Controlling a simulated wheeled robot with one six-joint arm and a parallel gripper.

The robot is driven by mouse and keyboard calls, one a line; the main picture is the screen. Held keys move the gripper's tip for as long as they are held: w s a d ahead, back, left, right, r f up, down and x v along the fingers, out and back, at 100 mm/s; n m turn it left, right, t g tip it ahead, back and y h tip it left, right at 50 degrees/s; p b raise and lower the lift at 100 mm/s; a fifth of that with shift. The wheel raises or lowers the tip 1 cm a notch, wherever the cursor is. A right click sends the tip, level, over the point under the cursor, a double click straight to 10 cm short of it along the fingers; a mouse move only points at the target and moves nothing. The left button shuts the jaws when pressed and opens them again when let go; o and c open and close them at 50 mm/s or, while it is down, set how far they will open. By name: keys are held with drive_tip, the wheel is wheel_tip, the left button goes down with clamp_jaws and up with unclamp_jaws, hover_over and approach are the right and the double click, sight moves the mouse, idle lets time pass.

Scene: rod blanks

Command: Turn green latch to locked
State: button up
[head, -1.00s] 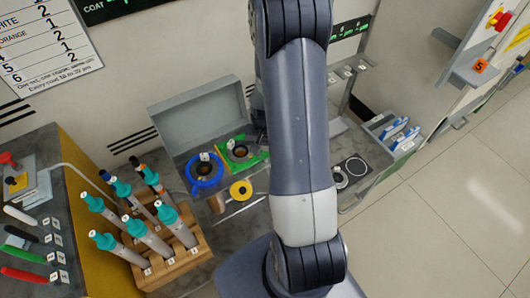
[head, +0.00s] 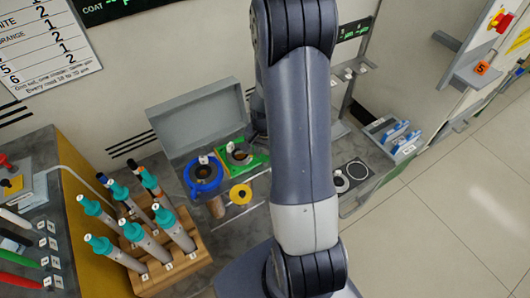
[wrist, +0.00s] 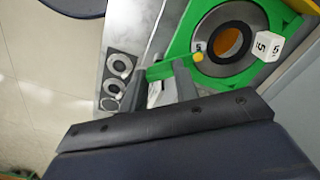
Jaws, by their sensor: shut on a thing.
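The green latch (wrist: 160,71) is a short bar at the left edge of a green square fixture (wrist: 262,15) in the wrist view. A yellow dot (wrist: 198,57) sits by its right end. My gripper (wrist: 168,78) is shut on the latch, with its dark fingers partly hiding it. In the head view the green fixture (head: 258,160) shows beside my arm, which hides my gripper. I cannot tell the latch's lock position.
A wooden rack (head: 190,262) with several teal-capped rods is at front left. A grey raised panel (head: 198,115) stands behind. Floor at right is clear.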

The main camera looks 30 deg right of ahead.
sight(265, 156)
drive_tip(key=o, duration=1)
wheel_tip(265, 156, up, 11)
drive_tip(key=shift+f, duration=0.1)
drive_tip(key=shift+f, duration=0.1)
wheel_tip(265, 156, down, 11)
drive_tip(key=shift+r, duration=0.15)
idle(0.5)
drive_tip(key=shift+r, duration=0.15)
